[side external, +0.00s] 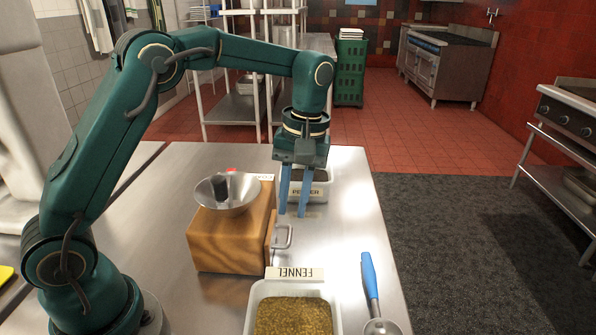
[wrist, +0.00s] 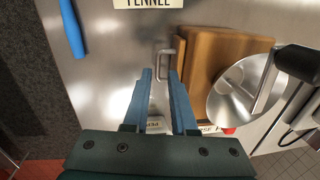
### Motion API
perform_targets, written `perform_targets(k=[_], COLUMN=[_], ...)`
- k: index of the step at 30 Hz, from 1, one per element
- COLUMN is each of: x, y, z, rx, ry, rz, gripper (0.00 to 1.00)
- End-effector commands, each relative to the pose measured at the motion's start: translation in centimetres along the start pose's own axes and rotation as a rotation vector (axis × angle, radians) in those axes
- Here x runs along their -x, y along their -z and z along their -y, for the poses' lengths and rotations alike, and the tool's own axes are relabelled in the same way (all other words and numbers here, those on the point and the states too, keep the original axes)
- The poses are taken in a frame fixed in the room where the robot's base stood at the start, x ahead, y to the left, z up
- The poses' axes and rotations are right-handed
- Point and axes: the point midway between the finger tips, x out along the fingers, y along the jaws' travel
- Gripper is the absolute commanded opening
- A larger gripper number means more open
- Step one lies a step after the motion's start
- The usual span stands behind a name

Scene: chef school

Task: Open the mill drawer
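The mill (side external: 228,240) is a wooden box with a metal bowl (side external: 222,205) on top, standing on the steel table. It also shows in the wrist view (wrist: 205,60). The metal drawer handle (side external: 283,238) sticks out from the mill's right side. In the wrist view the handle (wrist: 166,65) shows just beyond the fingertips, roughly between them. My gripper (side external: 293,213) points down with its blue fingers apart and nothing between them. Its tips are close above the handle; I cannot tell whether they touch it. The drawer looks shut.
A tray of fennel (side external: 293,315) with a name card stands at the table's front. A blue-handled scoop (side external: 370,275) lies to its right. Another labelled container (side external: 308,190) stands behind my gripper. The table right of the handle is clear up to its edge.

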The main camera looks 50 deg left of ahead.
Motion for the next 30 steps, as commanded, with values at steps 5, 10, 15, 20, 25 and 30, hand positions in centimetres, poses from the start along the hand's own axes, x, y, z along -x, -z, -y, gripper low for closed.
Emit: perform_targets(k=[5,10,15,20,25,30], x=[-1.4,-2.4,-4.3,-6.1,-6.7,-6.6], y=[1.5,1.7,1.6,1.7,1.7,1.7], z=[-0.4,-0.4,-0.3,-0.3,-0.3,-0.3], rx=[0.066,0.079,0.076,0.075,0.074,0.074], ry=[0.036,0.042,0.041,0.04,0.037,0.037], rz=[-0.01,-0.011,-0.01,-0.01,-0.012,-0.012], gripper=[0.25,0.25,0.25,0.25,0.25,0.25])
